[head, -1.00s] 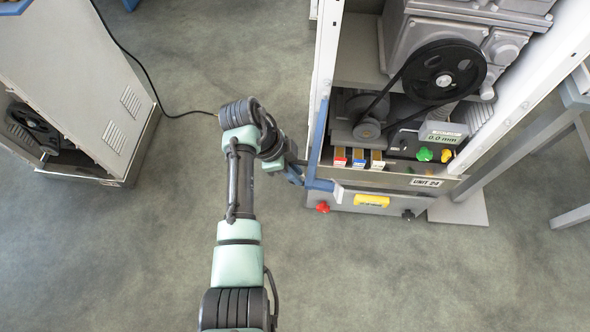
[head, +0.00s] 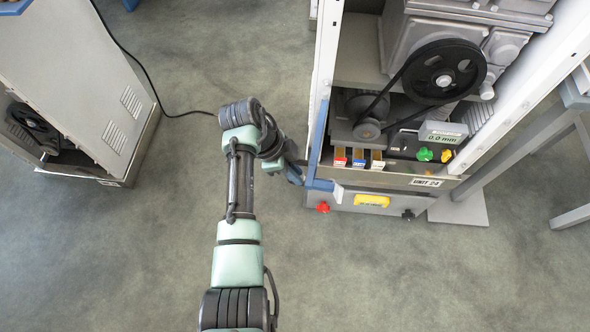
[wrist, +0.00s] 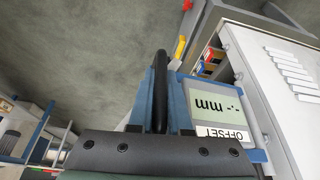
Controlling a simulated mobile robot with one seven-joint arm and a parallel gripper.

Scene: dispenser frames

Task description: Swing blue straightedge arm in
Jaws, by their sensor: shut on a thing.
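The blue straightedge arm (head: 317,145) runs along the left front edge of the open machine cabinet, with a short blue bar (head: 320,185) at its near end. My gripper (head: 295,175) is at the left of that near end, partly hidden by my wrist. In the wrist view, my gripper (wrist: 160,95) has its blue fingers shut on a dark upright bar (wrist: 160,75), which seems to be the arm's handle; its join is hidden. A blue-edged display (wrist: 218,115) marked OFFSET reads dashes and mm, upside down beside the fingers.
The cabinet (head: 330,60) holds a belt and pulleys (head: 440,75), a 0.0 mm readout (head: 442,133), and green (head: 424,154) and yellow knobs (head: 446,155). A red knob (head: 322,207) is low in front. Another cabinet (head: 80,90) stands left. Floor between is clear, except a black cable (head: 150,90).

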